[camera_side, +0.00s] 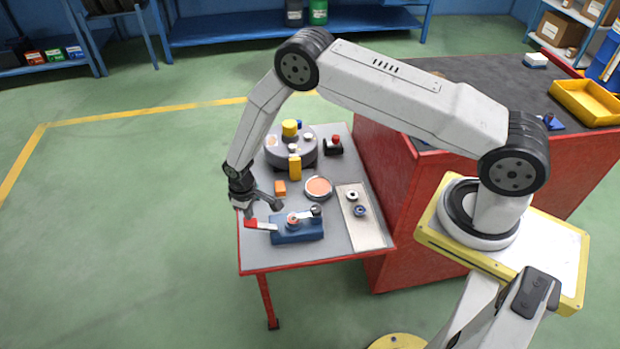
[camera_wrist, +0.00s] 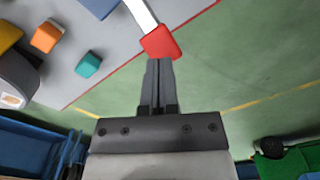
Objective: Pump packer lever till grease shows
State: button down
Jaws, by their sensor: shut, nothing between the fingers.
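The bearing packer is a blue block (camera_side: 298,230) at the front of the grey table. It carries a round reddish part (camera_side: 293,219) on top. Its pale lever (camera_side: 266,226) reaches left and ends in a red grip (camera_side: 251,223). In the wrist view the red grip (camera_wrist: 162,42) is just beyond my closed fingertips (camera_wrist: 158,62), touching or nearly so. In the side view my gripper (camera_side: 248,208) is at the lever's end by the table's left edge. It is shut and empty. I cannot make out fresh grease at the packer.
A round dish with orange-tan contents (camera_side: 318,187) and an orange block (camera_side: 280,188) lie behind the packer. A pale tray (camera_side: 367,228) with small rings is right. A grey turntable-like unit (camera_side: 291,150) stands at the back. Floor is open left.

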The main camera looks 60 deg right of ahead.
jog(key=shift+f, duration=0.25)
jog(key=shift+f, duration=0.35)
